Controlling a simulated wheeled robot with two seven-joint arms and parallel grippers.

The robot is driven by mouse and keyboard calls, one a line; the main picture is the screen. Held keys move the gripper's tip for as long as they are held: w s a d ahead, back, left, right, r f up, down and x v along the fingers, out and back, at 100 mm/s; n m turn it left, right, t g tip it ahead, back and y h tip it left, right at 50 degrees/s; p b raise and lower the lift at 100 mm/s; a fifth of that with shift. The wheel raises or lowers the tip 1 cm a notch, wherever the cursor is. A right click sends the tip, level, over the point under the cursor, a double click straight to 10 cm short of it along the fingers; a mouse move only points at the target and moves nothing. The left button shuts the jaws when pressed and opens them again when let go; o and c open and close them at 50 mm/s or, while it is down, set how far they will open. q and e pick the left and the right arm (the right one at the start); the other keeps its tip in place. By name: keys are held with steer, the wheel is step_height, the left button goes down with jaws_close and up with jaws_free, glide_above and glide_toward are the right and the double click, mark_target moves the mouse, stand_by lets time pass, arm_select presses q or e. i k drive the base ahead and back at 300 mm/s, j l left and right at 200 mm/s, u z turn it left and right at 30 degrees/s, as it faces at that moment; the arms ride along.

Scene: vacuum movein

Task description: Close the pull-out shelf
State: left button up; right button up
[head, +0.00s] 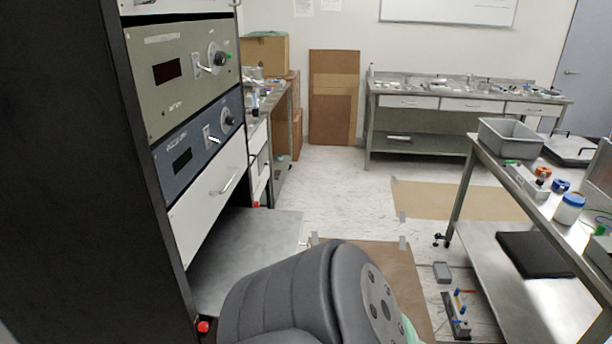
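The pull-out shelf (255,243) is a flat grey metal sheet low in the equipment rack (75,150) at the left. It sticks out of the rack to the right, below a white drawer front (208,205) with a handle. Its near part is hidden behind a dark grey link of my own arm at the bottom middle. Neither of my grippers shows in the head view, and I cannot tell which arm the link belongs to.
A metal bench (470,140) with a bin (510,138), a jar (569,208) and small tools stands at the right. Cardboard sheets (455,199) and small items lie on the floor. Another bench (440,90) stands at the back. The middle floor is mostly open.

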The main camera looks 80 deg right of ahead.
mark_target(242, 242)
steer(key=k+z, duration=0.15)
steer(key=z, duration=2.35)
